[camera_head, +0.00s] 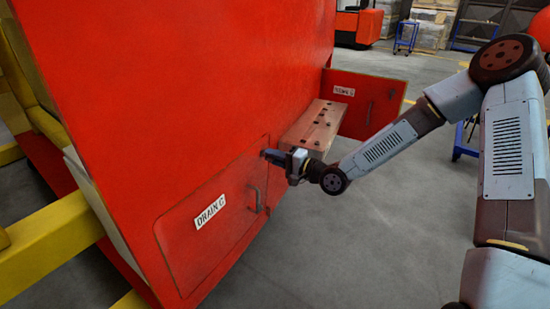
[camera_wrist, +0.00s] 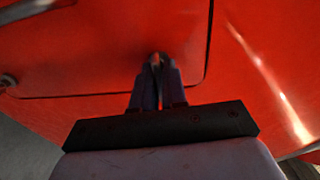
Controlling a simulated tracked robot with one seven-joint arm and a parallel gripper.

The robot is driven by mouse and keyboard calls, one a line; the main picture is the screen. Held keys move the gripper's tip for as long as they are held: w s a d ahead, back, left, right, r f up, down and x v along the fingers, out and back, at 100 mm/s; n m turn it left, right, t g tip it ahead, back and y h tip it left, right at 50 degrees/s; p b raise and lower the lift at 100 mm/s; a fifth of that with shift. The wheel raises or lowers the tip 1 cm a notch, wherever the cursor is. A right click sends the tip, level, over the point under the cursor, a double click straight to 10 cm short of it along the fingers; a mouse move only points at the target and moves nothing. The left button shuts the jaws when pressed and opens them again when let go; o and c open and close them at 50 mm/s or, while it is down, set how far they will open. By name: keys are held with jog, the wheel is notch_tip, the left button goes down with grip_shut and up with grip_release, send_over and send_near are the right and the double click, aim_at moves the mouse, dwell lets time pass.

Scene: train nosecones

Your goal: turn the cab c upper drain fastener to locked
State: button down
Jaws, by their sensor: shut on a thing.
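The red drain C hatch (camera_head: 185,238) lies flush in the side of the red cab, with a white DRAIN C label (camera_head: 210,210). My gripper (camera_head: 266,154) reaches in from the right to the hatch's upper right corner. In the wrist view its two fingers (camera_wrist: 157,68) are closed together on the small upper drain fastener (camera_wrist: 155,56), near the hatch corner. Only the fastener's tip shows between the fingers, so I cannot tell its turn angle. In the head view the gripper hides the fastener.
A handle (camera_head: 256,199) sticks out from the hatch's right part. Behind my gripper, a brown block with dark holes (camera_head: 310,128) juts from the cab beside an open red door (camera_head: 377,101). Yellow beams (camera_head: 50,240) stand at left. Grey floor (camera_head: 370,240) is clear below my arm.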

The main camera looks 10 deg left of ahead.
jog(key=shift+s+f+m, duration=0.1)
jog(key=shift+f+m, duration=0.1)
jog(key=shift+m, duration=0.1)
jog(key=c, duration=1.3)
grip_release()
jog(key=shift+o, duration=0.2)
jog(key=shift+r, duration=0.1)
jog(key=shift+d, duration=0.1)
jog(key=v, duration=1.3)
jog(key=shift+d, duration=0.3)
